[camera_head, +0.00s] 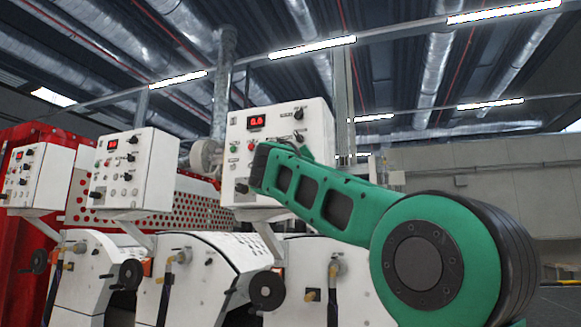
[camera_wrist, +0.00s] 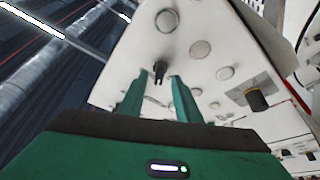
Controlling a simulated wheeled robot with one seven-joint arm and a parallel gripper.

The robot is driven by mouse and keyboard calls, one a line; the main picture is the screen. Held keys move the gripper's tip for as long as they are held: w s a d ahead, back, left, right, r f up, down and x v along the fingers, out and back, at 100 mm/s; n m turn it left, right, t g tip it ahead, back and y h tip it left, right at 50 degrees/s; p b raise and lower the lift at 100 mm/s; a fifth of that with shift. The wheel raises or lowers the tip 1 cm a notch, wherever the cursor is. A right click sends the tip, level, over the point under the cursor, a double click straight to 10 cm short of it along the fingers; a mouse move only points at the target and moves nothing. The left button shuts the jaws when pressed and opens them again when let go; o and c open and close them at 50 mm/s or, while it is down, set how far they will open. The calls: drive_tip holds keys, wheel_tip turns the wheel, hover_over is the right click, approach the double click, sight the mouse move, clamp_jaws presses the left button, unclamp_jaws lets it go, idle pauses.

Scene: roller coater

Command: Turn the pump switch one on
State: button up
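The nearest white control box (camera_head: 236,150) has a red lit display, a black knob, small buttons and switches. In the wrist view its panel (camera_wrist: 215,25) fills the upper right, seen at a steep angle. A small black switch (camera_wrist: 160,72) stands out from the panel, just beyond and between my fingertips. I cannot read a label to confirm which switch it is. My gripper (camera_wrist: 154,80) is open, its two green fingers apart and pointing at the panel. Contact with the switch cannot be told. In the head view my green arm hides the box's lower right.
A larger black knob (camera_wrist: 257,99) sits right of my fingers, near round pale buttons (camera_wrist: 200,49). Two similar control boxes (camera_head: 133,170) (camera_head: 37,177) stand to the left. White machine housings with black handwheels (camera_head: 267,290) lie below.

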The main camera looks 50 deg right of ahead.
drive_tip(key=shift+x, duration=0.95)
